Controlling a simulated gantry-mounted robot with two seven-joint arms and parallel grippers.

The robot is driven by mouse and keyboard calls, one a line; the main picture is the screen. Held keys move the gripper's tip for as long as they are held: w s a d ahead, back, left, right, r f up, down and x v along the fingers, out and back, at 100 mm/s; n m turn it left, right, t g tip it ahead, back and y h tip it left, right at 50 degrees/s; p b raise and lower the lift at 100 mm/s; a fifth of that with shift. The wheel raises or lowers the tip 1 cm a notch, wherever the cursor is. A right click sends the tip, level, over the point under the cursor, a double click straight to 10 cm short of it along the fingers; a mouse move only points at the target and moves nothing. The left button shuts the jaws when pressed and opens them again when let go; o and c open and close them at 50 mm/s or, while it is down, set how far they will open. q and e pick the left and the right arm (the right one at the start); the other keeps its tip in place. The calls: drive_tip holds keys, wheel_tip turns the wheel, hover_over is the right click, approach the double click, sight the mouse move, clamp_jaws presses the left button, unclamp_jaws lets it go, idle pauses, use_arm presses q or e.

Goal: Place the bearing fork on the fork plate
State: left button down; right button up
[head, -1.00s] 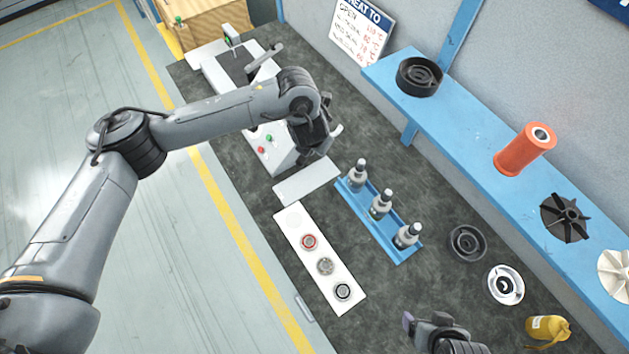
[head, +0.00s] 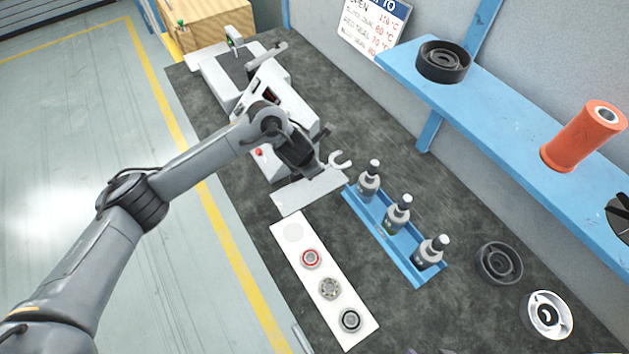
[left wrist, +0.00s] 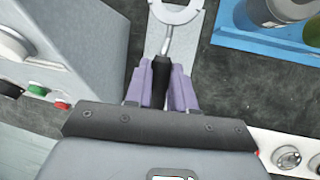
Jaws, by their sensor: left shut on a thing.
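My left gripper (left wrist: 161,90) is shut on the black handle (left wrist: 160,75) of the bearing fork. The fork's pale, open-ended head (left wrist: 175,12) points away from the gripper in the left wrist view. In the head view the fork head (head: 341,161) sticks out to the right of my left gripper (head: 312,162). The fork plate (head: 305,193), a flat light-grey plate, lies on the bench in front of the white machine. The fork is over or near its far right end; whether they touch I cannot tell. My right gripper is not clearly visible.
The white machine (head: 275,90) stands just behind the left gripper. A blue rack (head: 385,240) with bottles is right of the plate. A white strip (head: 291,250) with bearings lies in front. A blue shelf (head: 480,110) overhangs the right side.

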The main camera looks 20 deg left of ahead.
use_arm(q)
drive_tip(key=shift+f+b, duration=0.5)
drive_tip(key=shift+f, duration=2.55)
use_arm(e)
drive_tip(key=shift+f, duration=0.6)
use_arm(q)
drive_tip(key=c, duration=1)
unclamp_jaws()
drive_tip(key=shift+o, duration=0.2)
